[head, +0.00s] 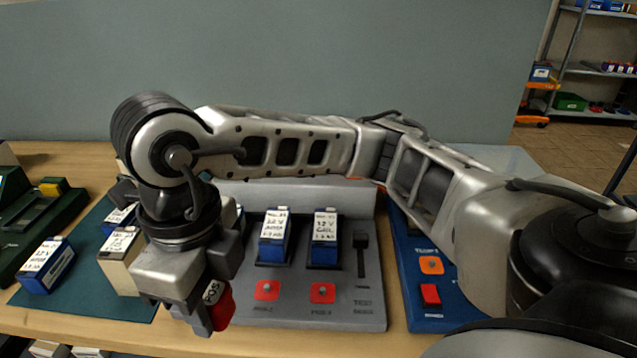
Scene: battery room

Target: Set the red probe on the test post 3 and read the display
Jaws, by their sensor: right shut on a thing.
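My right gripper (202,318) hangs pointing down over the front left part of the grey test board (350,312). It is shut on the red probe (222,312), whose lower end is apart from the posts I can see. Two red square pads with small metal posts sit on the board's front. The right one seems labelled post 3 (322,292), the left one post 2 (267,290). Any post further left is hidden by my gripper. Blue batteries with white labels stand behind post 2 (274,238) and post 3 (324,240). No readable display shows. My left gripper is out of view.
A blue panel (408,300) with an orange button (431,265) and a red switch (430,295) lies right of the board. A teal mat (85,295) on the left bears a blue battery (45,266) and a beige one (120,262).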

